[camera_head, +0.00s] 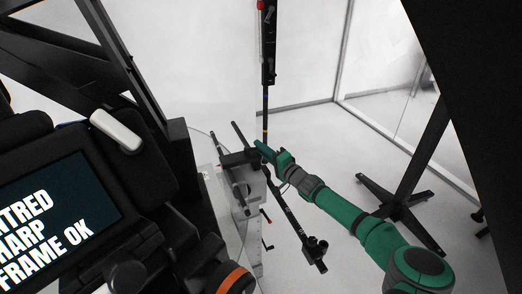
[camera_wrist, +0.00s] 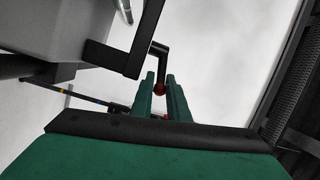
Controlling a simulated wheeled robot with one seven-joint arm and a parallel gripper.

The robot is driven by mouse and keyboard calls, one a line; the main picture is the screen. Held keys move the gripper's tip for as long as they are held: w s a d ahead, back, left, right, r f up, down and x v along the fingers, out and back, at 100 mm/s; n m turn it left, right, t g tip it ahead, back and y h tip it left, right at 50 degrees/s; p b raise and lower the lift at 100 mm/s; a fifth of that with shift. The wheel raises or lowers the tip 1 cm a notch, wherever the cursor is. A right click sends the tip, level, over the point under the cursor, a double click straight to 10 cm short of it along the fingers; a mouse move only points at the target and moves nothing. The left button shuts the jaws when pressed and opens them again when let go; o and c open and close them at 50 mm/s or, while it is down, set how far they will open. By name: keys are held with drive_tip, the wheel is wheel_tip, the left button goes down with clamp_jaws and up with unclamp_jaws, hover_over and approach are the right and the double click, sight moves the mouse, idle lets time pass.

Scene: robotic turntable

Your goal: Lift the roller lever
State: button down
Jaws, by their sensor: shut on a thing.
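My green gripper (camera_wrist: 160,77) reaches in from the bottom of the wrist view, its two fingers close on either side of a red ball knob (camera_wrist: 160,89). The knob sits at the end of a thin black bent arm, which I take for the roller lever (camera_wrist: 163,63). In the head view my gripper (camera_head: 260,146) is at the grey machine by the black bars. The lever end there is hidden or too small to tell.
A grey housing (camera_wrist: 60,25) with a thick black bracket (camera_wrist: 125,60) is close on the left in the wrist view. In the head view a black vertical post (camera_head: 269,45) rises behind my gripper, and a black stand (camera_head: 400,195) is at right. A screen (camera_head: 50,225) is at left.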

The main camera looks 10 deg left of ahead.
drive_tip(key=shift+w+a+n+g+y, duration=0.1)
drive_tip(key=shift+w+n+g+y, duration=0.25)
drive_tip(key=shift+n+g+y, duration=0.45)
drive_tip(key=shift+w+a+n+g+y, duration=0.1)
drive_tip(key=shift+w+n+g+y, duration=0.3)
drive_tip(key=shift+g, duration=0.6)
drive_tip(key=shift+w+a+n+g+y, duration=0.15)
drive_tip(key=shift+n+g+y, duration=0.1)
drive_tip(key=shift+n+g, duration=0.4)
drive_tip(key=shift+w+n+g+y, duration=0.2)
drive_tip(key=shift+n+g, duration=0.25)
drive_tip(key=shift+g, duration=0.3)
drive_tip(key=c, duration=2.1)
unclamp_jaws()
drive_tip(key=v, duration=1.1)
